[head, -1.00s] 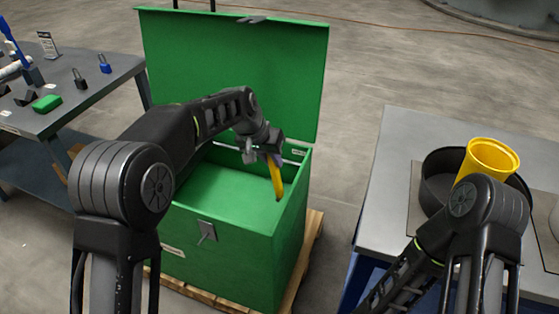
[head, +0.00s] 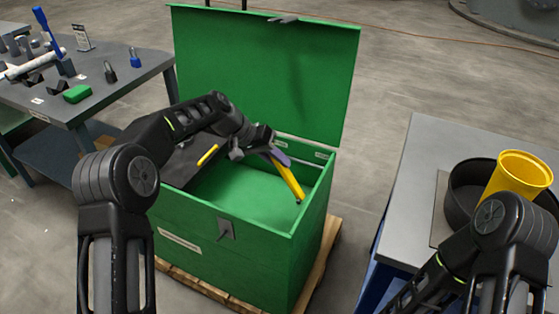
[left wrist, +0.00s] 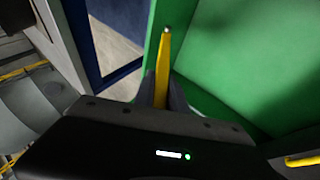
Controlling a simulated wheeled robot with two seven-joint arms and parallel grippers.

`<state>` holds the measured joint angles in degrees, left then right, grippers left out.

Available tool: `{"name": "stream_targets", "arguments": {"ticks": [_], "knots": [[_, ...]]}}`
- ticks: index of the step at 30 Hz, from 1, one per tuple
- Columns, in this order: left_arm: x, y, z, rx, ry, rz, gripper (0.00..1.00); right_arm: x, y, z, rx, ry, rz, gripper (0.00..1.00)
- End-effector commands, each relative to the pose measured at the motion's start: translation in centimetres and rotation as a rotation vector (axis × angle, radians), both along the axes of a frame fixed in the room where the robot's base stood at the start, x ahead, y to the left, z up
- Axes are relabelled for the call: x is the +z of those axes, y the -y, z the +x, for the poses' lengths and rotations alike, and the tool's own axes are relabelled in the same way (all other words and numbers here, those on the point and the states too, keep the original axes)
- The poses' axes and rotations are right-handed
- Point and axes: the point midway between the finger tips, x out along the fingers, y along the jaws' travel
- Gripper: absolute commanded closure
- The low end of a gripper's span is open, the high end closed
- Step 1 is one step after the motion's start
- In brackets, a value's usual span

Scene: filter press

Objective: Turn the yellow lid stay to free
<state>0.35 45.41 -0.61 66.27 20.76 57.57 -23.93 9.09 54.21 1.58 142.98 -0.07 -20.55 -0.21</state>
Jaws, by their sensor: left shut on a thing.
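The yellow lid stay (head: 289,182) slants over the right part of the open green box (head: 215,259). Its lower end is by the right rim and its upper end is at my left gripper (head: 277,157). In the left wrist view the stay (left wrist: 162,72) runs away from between my dark fingers (left wrist: 163,92), with its far tip against the green wall. My left gripper is shut on the stay. The green lid (head: 262,75) stands open at the back. Only part of my right arm shows at the lower right; its gripper is out of the picture.
A short yellow bar (head: 208,155) shows beside my left forearm; what it belongs to is unclear. A grey table (head: 425,150) at right holds a black pan (head: 462,192) and a yellow cup (head: 517,177). A workbench (head: 120,95) with small parts stands at left.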

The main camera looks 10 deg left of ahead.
Motion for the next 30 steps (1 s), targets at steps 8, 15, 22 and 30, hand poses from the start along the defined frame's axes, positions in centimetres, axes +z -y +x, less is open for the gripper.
{"name": "stream_targets", "arguments": {"ticks": [8, 15, 22, 30], "knots": [[-0.1, 0.0, 0.0, 0.001, 0.0, 0.002, 0.7, 0.0, 0.0, 0.0, 0.0, 0.0, 0.0, 1.0], [0.0, 0.0, 0.0, 0.0, -0.001, 0.002, 0.62, 0.0, 0.0, 0.0, 0.0, 0.0, 0.0, 1.0], [0.4, -0.3, -0.1, 0.001, 0.0, 0.002, 0.62, 0.0, 0.0, 0.0, 0.0, 0.0, 0.0, 1.0], [3.5, -2.6, -0.9, 0.003, 0.003, 0.002, 0.62, 0.1, 0.0, 0.0, 0.0, 0.0, 0.0, 1.0]]}}
